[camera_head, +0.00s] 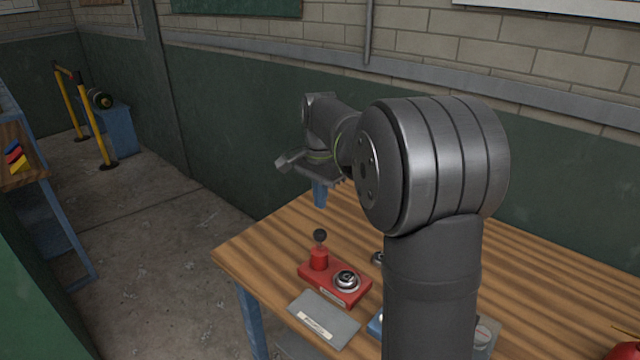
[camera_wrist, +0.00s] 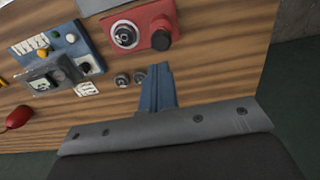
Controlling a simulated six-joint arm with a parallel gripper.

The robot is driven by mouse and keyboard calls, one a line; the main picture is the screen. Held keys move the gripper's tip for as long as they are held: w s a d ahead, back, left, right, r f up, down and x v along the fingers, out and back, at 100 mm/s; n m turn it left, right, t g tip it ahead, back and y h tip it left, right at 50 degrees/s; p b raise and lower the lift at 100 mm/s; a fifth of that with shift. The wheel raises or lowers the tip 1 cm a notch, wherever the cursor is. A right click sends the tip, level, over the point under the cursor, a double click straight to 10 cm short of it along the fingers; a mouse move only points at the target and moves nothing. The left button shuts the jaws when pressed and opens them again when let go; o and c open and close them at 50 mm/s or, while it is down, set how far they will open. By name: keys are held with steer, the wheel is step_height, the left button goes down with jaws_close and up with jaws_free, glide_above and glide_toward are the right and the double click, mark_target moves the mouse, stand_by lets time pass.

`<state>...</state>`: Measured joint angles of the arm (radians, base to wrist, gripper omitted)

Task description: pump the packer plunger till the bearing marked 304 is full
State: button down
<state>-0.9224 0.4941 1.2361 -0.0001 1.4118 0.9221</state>
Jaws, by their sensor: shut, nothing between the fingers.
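The red packer (camera_head: 312,272) sits on the wooden bench with its black-knobbed plunger (camera_head: 319,236) upright at its left end. A round metal bearing (camera_head: 347,280) sits on the packer's right end. The packer (camera_wrist: 143,22), bearing (camera_wrist: 125,35) and knob (camera_wrist: 161,40) also show in the wrist view. Two loose bearings, one at left (camera_wrist: 122,80) and one at right (camera_wrist: 140,78), lie close to my fingers in that view. I cannot read 304 on any bearing. My gripper (camera_head: 320,200) is shut and empty, pointing down above the bench behind the plunger, apart from it.
A grey plate with a label (camera_head: 335,318) lies in front of the packer. A blue tray (camera_wrist: 32,44) with small parts, a grey device (camera_wrist: 45,82), white label cards (camera_wrist: 87,88) and a red object (camera_wrist: 20,116) lie further along the bench. My arm hides part of the bench.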

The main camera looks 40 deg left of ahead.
mark_target(320, 232)
step_height(320, 232, down, 7)
steer(key=shift+f, duration=0.2)
stand_by(0.3)
steer(key=shift+d+f, duration=0.1)
steer(key=shift+f, duration=1.1)
step_height(320, 232, up, 14)
steer(key=shift+r, duration=0.25)
